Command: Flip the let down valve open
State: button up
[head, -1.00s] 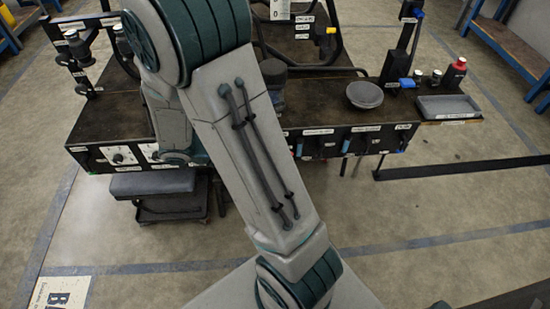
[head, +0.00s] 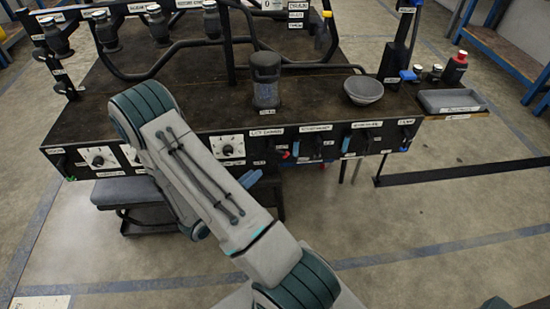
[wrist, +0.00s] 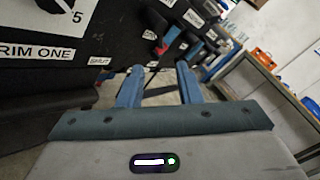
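Several valve levers line the front face of the black bench (head: 215,110) in the head view, right of the white dials. One is a dark lever with a red tip (head: 284,155); to its right are levers with blue parts (head: 318,150) (head: 346,144). The labels above them are too small to read surely, so I cannot tell which lever is the let down valve. My gripper (head: 252,178) is low in front of the bench, left of these levers, mostly hidden by my arm. In the wrist view its two blue fingers (wrist: 160,88) are apart with nothing between them.
A dial panel labelled "RIM ONE" (wrist: 35,52) is close at left in the wrist view. A grey cushioned stool (head: 130,190) stands under the bench. A bowl (head: 363,90) and a dark cylinder (head: 265,82) stand on top.

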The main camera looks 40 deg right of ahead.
jog(key=d, duration=0.3)
jog(key=w+d+b, duration=0.1)
jog(key=d, duration=0.3)
jog(key=w+d, duration=0.1)
jog(key=d, duration=0.3)
grip_shut()
